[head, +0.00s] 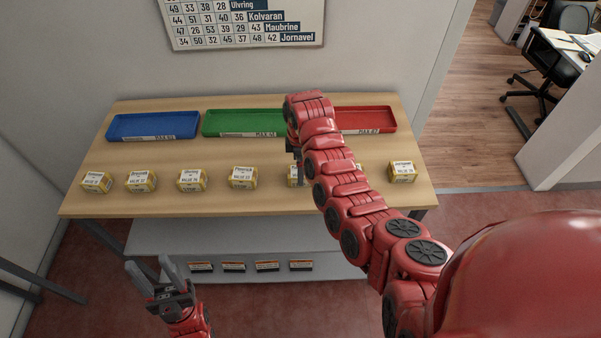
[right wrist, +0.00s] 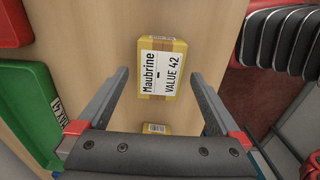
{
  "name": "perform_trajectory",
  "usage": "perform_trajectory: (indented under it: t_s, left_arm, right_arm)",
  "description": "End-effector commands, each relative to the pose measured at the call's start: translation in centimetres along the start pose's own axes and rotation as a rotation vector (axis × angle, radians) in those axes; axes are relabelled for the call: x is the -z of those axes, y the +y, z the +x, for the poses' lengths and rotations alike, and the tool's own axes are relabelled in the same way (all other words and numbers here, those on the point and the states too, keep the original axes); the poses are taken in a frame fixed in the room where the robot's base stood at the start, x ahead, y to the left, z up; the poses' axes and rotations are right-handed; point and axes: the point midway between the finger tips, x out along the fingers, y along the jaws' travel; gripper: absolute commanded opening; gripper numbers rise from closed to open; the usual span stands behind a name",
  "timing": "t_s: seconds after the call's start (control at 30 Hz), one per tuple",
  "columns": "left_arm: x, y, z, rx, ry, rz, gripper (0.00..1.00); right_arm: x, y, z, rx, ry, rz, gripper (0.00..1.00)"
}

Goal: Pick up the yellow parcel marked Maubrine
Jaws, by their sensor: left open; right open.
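The yellow parcel marked Maubrine (right wrist: 161,68), with "VALUE 42" on its white label, lies on the wooden table in the right wrist view. My right gripper (right wrist: 158,78) is open above it, with one finger to each side and a gap between fingers and parcel. In the head view the parcel under my right gripper (head: 297,167) is mostly hidden by the arm; only its left part (head: 291,181) shows. My left gripper (head: 158,274) is open and empty, low in front of the table.
More yellow parcels stand in a row, several to the left (head: 243,177) and one at the right end (head: 402,171). Blue (head: 152,125), green (head: 215,122) and red (head: 375,113) trays stand behind. A wall chart (head: 240,42) hangs above. A lower shelf (head: 180,243) holds small labels.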

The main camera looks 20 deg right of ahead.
Motion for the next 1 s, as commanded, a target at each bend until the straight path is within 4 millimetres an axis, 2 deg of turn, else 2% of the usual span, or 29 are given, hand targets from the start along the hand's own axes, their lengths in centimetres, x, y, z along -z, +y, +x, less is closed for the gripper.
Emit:
perform_trajectory:
  t_s: [0.03,0.27,0.57,1.0]
  left_arm:
    - [0.2,-0.1,1.0,0.0,0.0,0.0,0.5]
    - [0.3,-0.1,1.6,0.0,0.0,0.0,0.5]
    - [0.3,-0.1,1.6,0.0,0.0,0.0,0.5]
    - [0.3,-0.1,1.6,0.0,0.0,0.0,0.5]
  right_arm:
    - [-0.1,-0.1,0.2,0.007,-0.002,-0.001,1.0]
    - [-0.1,0.0,2.6,0.004,-0.002,0.001,1.0]
    - [-0.1,0.0,2.9,0.0,0.001,0.001,1.0]
    - [-0.1,0.0,2.9,0.0,0.001,0.001,0.21]
